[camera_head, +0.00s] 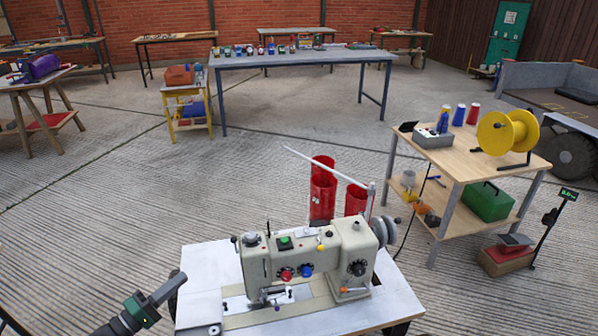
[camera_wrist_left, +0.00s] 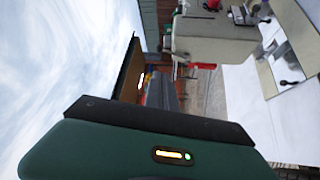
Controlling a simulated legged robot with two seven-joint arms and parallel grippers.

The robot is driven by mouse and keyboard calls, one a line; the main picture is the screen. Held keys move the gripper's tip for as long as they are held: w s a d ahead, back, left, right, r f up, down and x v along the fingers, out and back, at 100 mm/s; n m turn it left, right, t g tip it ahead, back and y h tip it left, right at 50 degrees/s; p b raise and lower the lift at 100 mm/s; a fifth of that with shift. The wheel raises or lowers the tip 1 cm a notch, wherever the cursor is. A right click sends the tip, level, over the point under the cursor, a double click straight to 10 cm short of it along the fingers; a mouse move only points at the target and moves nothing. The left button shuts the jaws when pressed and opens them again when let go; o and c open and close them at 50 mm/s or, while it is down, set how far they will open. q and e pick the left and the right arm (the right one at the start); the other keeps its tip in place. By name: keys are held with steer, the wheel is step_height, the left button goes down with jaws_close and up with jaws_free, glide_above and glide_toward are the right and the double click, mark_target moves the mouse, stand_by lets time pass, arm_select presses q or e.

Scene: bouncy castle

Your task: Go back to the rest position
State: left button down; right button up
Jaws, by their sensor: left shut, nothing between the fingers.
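My left gripper (camera_head: 170,288) comes in at the bottom left of the head view, its dark fingers shut and empty. It is beside the left edge of the white sewing table (camera_head: 205,262). A cream sewing machine (camera_head: 346,248) with red and blue knobs stands on that table, to the right of the gripper and apart from it. In the left wrist view, the green and black gripper body (camera_wrist_left: 150,140) fills the lower part, and the sewing machine (camera_wrist_left: 212,36) shows sideways at the upper right. My right gripper is not in view.
Red spools (camera_head: 323,192) stand behind the machine. A wooden table (camera_head: 455,160) at the right holds a yellow reel (camera_head: 508,132) and a control box. A long blue-legged bench (camera_head: 300,60) is farther back. The concrete floor (camera_head: 110,210) at the left is clear.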

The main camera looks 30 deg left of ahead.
arm_select(q)
steer(key=w+d+f+m+g+h, duration=0.2)
steer(key=d+f+g+h, duration=0.15)
steer(key=d, duration=0.55)
steer(key=w+d+f+m+g+h, duration=0.2)
steer(key=w+d+f+g, duration=0.15)
steer(key=d, duration=0.55)
steer(key=s+d+f+m+g+y, duration=0.4)
steer(key=s+d+f+m+g, duration=0.2)
steer(key=s+d+f+g, duration=0.45)
steer(key=d+r+m+y+p, duration=0.1)
steer(key=d+r+y+p, duration=0.1)
steer(key=r+p, duration=1)
steer(key=d+r+m+t+y+p, duration=0.1)
steer(key=r+p, duration=1.1)
steer(key=r, duration=1.4)
steer(key=d+m+y, duration=0.1)
steer(key=d+y, duration=0.1)
steer(key=y, duration=0.1)
steer(key=shift+w+d, duration=0.15)
steer(key=shift+w, duration=0.05)
